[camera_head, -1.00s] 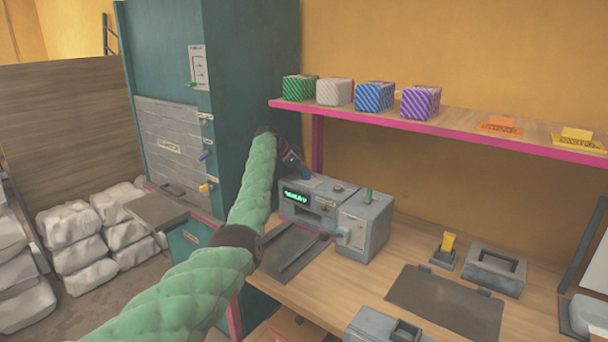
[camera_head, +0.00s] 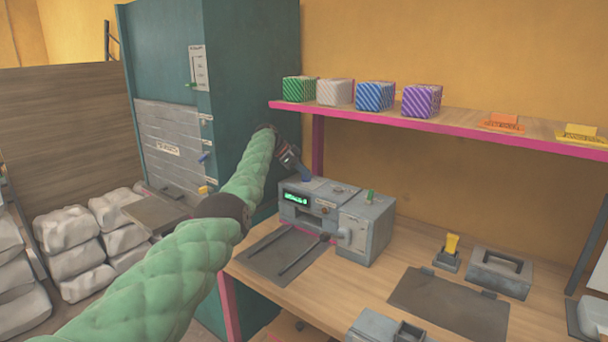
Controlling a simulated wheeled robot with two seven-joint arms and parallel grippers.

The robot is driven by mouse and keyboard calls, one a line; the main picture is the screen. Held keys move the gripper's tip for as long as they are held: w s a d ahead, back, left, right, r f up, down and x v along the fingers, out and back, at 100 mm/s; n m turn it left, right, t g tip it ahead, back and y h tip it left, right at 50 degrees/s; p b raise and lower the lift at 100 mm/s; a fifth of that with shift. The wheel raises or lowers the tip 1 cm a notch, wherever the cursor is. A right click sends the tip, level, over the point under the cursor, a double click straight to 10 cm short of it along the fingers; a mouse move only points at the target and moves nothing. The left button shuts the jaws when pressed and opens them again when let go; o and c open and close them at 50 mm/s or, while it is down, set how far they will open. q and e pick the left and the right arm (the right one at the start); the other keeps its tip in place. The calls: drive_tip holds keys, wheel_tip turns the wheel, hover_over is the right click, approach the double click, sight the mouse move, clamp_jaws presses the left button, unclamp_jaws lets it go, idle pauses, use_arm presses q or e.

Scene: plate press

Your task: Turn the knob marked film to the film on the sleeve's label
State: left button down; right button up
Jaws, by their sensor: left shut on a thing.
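A grey press machine (camera_head: 312,212) with a lit green display (camera_head: 296,198) stands on the wooden bench. My left arm reaches in from the left to the machine's back left corner. My left gripper (camera_head: 301,172) points down there, shut on a small blue thing (camera_head: 305,176) at the machine's top, which looks like a knob. Its marking cannot be read. My right gripper is not in view.
A dark mat with rails (camera_head: 270,250) lies before the machine. A teal cabinet (camera_head: 250,80) stands behind my left arm. A shelf (camera_head: 460,122) with striped boxes (camera_head: 375,96) runs above. Another dark mat (camera_head: 448,305) and a grey handled block (camera_head: 500,272) lie at right.

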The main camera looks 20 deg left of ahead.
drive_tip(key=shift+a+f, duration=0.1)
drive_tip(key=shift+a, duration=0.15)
use_arm(q)
drive_tip(key=c, duration=1.5)
unclamp_jaws()
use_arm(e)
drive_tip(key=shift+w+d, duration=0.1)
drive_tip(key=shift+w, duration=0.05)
use_arm(q)
drive_tip(key=shift+o, duration=0.2)
drive_tip(key=b+v, duration=0.1)
drive_tip(key=v, duration=0.5)
drive_tip(key=shift+a+r+b, duration=0.15)
drive_tip(key=shift+a+b, duration=0.1)
drive_tip(key=shift+b, duration=0.15)
drive_tip(key=shift+s+a+r, duration=0.1)
drive_tip(key=shift+a+r, duration=0.15)
drive_tip(key=shift+r, duration=0.1)
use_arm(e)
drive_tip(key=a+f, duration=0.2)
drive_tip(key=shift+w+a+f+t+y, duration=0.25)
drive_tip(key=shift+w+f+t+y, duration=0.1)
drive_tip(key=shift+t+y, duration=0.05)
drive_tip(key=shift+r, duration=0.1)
